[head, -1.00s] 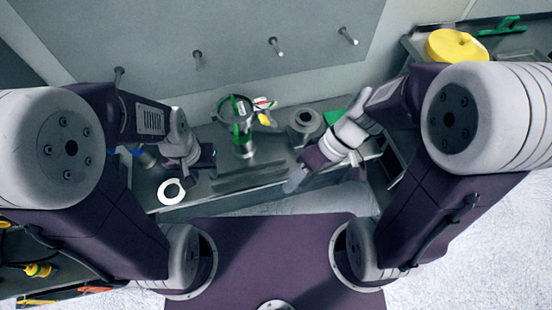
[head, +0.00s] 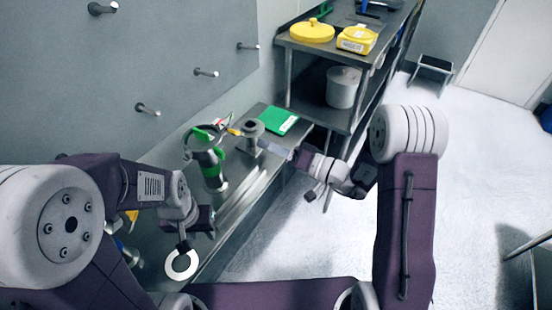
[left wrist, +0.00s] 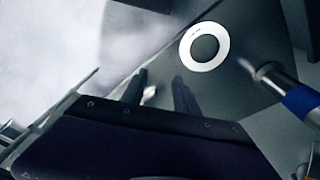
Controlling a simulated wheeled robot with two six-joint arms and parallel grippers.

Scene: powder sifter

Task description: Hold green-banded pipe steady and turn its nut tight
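The green-banded pipe (head: 210,165) stands upright on the metal bench in the head view, with a shiny lower end. Its nut cannot be made out clearly. My left gripper (head: 186,238) is to the lower left of the pipe, apart from it, near a white ring (head: 182,265). In the left wrist view its two dark fingers (left wrist: 159,90) are spread with nothing held between them, and the white ring (left wrist: 204,47) lies beyond them. My right gripper (head: 290,153) is to the right of the pipe, at the bench's front side; its fingers are too unclear to judge.
A grey flanged piece (head: 252,135) and a green flat item (head: 274,120) sit right of the pipe. A blue-banded pipe (left wrist: 300,98) is near my left gripper. Pegs (head: 148,109) stick out of the wall panel. A shelf with yellow items (head: 312,31) stands at the back right.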

